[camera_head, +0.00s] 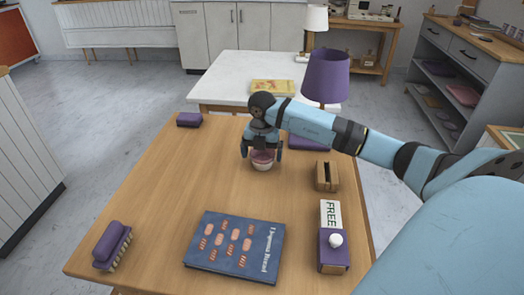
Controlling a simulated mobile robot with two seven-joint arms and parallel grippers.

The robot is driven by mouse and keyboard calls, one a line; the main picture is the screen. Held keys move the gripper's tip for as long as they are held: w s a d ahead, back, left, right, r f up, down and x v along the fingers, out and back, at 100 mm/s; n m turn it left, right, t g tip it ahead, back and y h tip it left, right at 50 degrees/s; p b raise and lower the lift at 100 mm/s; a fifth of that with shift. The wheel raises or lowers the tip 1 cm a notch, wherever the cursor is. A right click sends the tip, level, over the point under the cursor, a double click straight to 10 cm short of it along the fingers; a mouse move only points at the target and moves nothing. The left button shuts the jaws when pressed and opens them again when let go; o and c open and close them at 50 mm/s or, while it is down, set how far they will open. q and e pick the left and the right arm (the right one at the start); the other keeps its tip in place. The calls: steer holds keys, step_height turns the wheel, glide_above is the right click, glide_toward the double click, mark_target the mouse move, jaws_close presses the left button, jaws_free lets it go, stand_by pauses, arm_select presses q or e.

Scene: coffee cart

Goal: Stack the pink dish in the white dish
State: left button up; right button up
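The pink dish (262,155) sits nested in the white dish (262,166) on the wooden table, right of its middle towards the far side. Only a pink band shows above the paler white dish below. My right gripper (262,152) is directly above them, pointing down, with its fingers spread to the left and right of the dishes. A small gap seems to show beside the dishes, so it looks open. The gripper's palm hides part of the pink dish's top. My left gripper is not in view.
A slotted wooden block (326,176), a purple box with a white knob (333,252) and a purple-shaded lamp (325,75) stand on the right. A blue book (235,246) lies in front. Purple brushes (112,246) (189,119) lie at left. The table's middle-left is clear.

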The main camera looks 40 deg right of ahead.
step_height(320, 180, up, 14)
steer(key=p, duration=0.2)
steer(key=shift+f+p, duration=0.2)
steer(key=shift+p, duration=0.2)
stand_by(0.4)
